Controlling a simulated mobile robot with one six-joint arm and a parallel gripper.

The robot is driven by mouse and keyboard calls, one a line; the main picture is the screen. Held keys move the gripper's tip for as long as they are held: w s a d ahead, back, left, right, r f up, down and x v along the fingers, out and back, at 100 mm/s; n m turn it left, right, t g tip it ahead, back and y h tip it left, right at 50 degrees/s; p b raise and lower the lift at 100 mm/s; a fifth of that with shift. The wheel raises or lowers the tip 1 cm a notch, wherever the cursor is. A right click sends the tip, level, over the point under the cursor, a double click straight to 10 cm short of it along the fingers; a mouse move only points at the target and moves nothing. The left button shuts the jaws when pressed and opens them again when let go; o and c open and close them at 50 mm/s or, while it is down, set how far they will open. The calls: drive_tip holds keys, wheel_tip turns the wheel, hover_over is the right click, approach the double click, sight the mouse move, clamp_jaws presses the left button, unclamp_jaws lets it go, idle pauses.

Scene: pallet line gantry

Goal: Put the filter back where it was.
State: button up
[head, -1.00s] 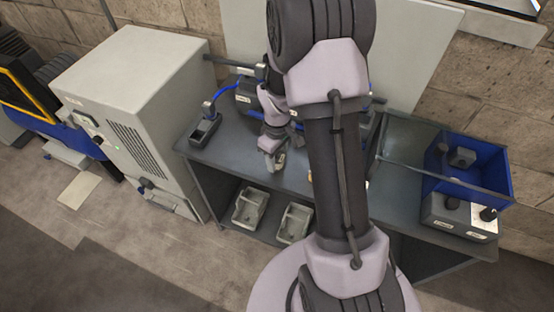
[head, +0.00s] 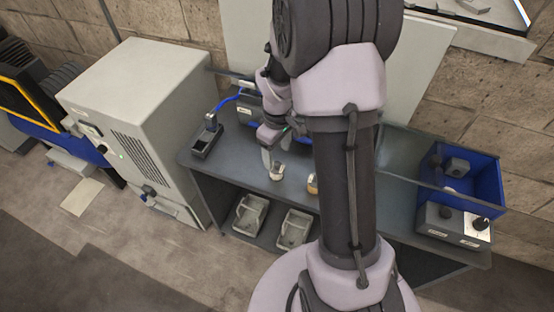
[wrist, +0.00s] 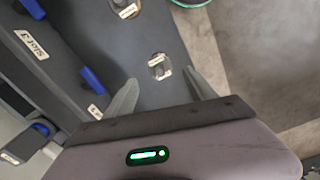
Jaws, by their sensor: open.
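A small pale labelled part (head: 277,172) stands on the grey bench top. It also shows in the wrist view (wrist: 158,67), between and just beyond my fingertips. A second small part (head: 312,184), yellowish on one side, stands to its right, partly hidden by my arm; a similar labelled part shows at the top of the wrist view (wrist: 125,8). I cannot tell for sure which of them is the filter. My gripper (head: 267,155) is open and empty, just above and behind the first part. In the wrist view its fingers (wrist: 163,88) are spread apart.
A dark open holder (head: 204,145) with a blue hose stands at the bench's left end. A blue bin (head: 478,178) and grey control box (head: 452,224) are at the right. Two grey trays (head: 250,213) (head: 294,228) sit on the lower shelf. A large grey cabinet (head: 140,90) stands left.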

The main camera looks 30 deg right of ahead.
drive_tip(key=s+a+r+m+t, duration=0.1)
drive_tip(key=a+r, duration=0.2)
drive_tip(key=r, duration=0.4)
drive_tip(key=s+a+r+m+t, duration=0.1)
drive_tip(key=a+r+m, duration=0.15)
drive_tip(key=r, duration=0.45)
drive_tip(key=s+a+r+m+t+y, duration=0.1)
drive_tip(key=s+a+r+m+t, duration=0.1)
drive_tip(key=s+a+r, duration=0.3)
drive_tip(key=s+a+r+m+t+y, duration=0.1)
drive_tip(key=s+a+r+m, duration=0.2)
drive_tip(key=s, duration=0.7)
drive_tip(key=a+r, duration=0.2)
drive_tip(key=a, duration=0.1)
drive_tip(key=shift+t+p, duration=0.3)
drive_tip(key=shift+t, duration=0.1)
drive_tip(key=shift+d+m, duration=0.1)
drive_tip(key=shift+m, duration=0.15)
wheel_tip(320, 180, down, 4)
drive_tip(key=b, duration=0.4)
drive_tip(key=shift+s+f, duration=0.1)
drive_tip(key=shift+f, duration=0.15)
